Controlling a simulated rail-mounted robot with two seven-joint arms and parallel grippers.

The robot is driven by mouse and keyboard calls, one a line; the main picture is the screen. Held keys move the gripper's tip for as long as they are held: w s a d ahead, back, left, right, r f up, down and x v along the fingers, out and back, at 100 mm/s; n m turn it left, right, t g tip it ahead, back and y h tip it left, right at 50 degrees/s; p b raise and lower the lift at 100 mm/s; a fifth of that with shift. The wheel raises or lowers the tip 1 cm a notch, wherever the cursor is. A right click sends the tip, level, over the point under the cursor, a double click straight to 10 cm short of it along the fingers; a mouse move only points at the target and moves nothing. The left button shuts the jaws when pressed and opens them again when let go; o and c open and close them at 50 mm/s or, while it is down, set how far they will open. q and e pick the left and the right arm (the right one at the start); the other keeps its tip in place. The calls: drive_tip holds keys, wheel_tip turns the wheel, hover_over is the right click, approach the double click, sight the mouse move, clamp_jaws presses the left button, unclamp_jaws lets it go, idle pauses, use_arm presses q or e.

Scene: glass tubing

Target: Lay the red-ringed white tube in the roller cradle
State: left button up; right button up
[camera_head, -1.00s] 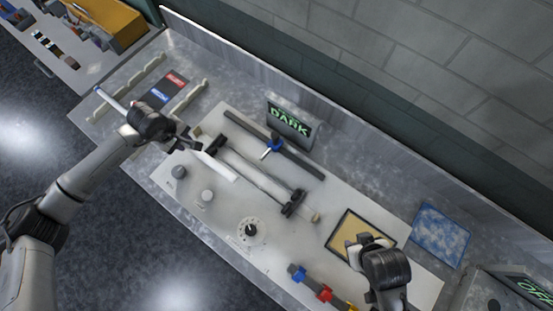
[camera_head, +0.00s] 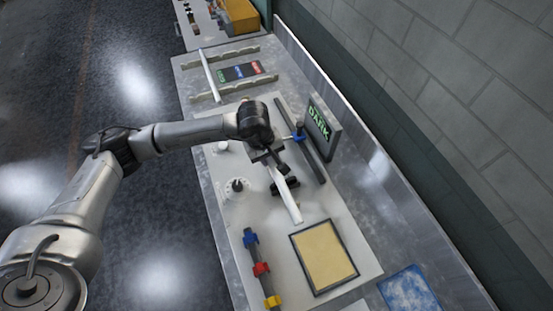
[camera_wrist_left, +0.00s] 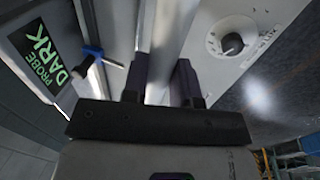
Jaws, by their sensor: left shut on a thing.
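My left gripper (camera_head: 268,157) is shut on a white tube (camera_head: 290,203), which points towards the yellow pad. No red ring shows on the visible part. The tube also shows between the dark fingers (camera_wrist_left: 160,82) in the left wrist view (camera_wrist_left: 170,35). I cannot tell whether the tube touches the rollers. My right gripper is out of view.
A dark rail with a blue clamp (camera_head: 299,133) and the DARK sign (camera_head: 321,127) stand close on the right. A dial (camera_head: 236,188), colored clamps (camera_head: 261,269) and a framed yellow pad (camera_head: 324,257) lie nearer. Another white tube (camera_head: 211,75) rests across the rack at the back.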

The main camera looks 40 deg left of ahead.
use_arm(q)
drive_tip(key=shift+w+a+f, duration=0.1)
drive_tip(key=shift+w+f, duration=0.05)
drive_tip(key=shift+w, duration=0.05)
drive_tip(key=w+a+f, duration=0.2)
drive_tip(key=w+a+f+p, duration=0.1)
drive_tip(key=w+a+f, duration=0.1)
drive_tip(key=w, duration=0.1)
drive_tip(key=w+a+f, duration=0.2)
drive_tip(key=w+a, duration=0.1)
drive_tip(key=shift+f, duration=0.2)
drive_tip(key=shift+f+p, duration=0.55)
drive_tip(key=shift+f, duration=1.35)
drive_tip(key=shift+w+f, duration=0.1)
drive_tip(key=shift+f, duration=0.05)
drive_tip(key=shift+f, duration=0.1)
drive_tip(key=o, duration=0.9)
drive_tip(key=shift+o, duration=0.2)
